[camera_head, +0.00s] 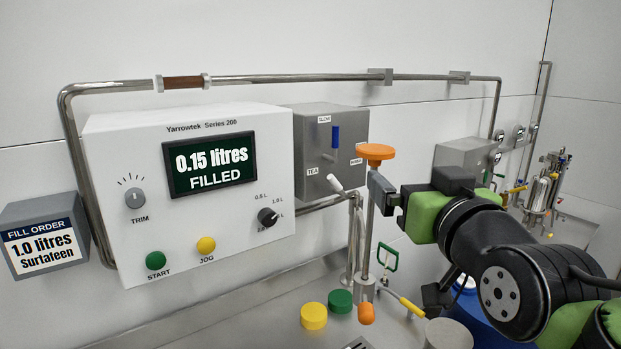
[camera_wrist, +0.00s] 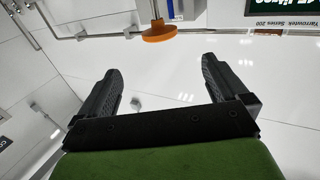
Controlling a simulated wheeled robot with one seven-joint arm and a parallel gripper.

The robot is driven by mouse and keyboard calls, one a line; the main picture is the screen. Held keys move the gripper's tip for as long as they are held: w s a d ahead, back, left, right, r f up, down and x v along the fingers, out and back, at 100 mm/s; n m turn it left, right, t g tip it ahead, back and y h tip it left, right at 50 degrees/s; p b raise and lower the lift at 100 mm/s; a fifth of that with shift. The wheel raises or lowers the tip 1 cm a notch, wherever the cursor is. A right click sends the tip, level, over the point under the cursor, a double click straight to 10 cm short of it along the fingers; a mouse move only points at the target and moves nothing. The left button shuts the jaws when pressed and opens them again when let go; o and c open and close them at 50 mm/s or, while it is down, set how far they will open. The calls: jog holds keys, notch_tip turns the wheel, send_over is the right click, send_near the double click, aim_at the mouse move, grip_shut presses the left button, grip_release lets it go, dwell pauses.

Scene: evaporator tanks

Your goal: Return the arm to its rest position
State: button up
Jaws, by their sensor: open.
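My gripper (camera_head: 384,194) is at the end of my black and green arm, in front of the wall panels. In the wrist view my gripper (camera_wrist: 160,88) has its two dark fingers wide apart with nothing between them. An orange round knob (camera_head: 375,152) on a thin upright rod stands close to the gripper in the head view. The knob (camera_wrist: 158,31) lies beyond the fingertips in the wrist view. Whether the gripper touches the knob or rod is unclear.
The white dispenser box (camera_head: 190,190) reads 0.15 litres filled. A grey box (camera_head: 331,150) has a blue lever. Yellow (camera_head: 313,316) and green (camera_head: 340,301) caps lie on the bench. A blue container (camera_head: 480,318) is partly hidden by my arm.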

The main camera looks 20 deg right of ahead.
jog(key=s+a+f+g+y+p, duration=0.1)
jog(key=s+a+f+g, duration=0.2)
jog(key=f, duration=0.5)
jog(key=s+a+f+n+g+p, duration=0.1)
jog(key=s+a+f+g+p, duration=0.1)
jog(key=s+a+f+g, duration=0.2)
jog(key=s+a+f+g+y+p, duration=0.1)
jog(key=s+a+f+g, duration=0.2)
jog(key=s+f+g, duration=0.2)
jog(key=s+f, duration=0.3)
jog(key=f, duration=0.4)
jog(key=shift+s+a+n+y+p, duration=0.15)
jog(key=shift+s+n+y+p, duration=0.15)
jog(key=shift+n, duration=0.1)
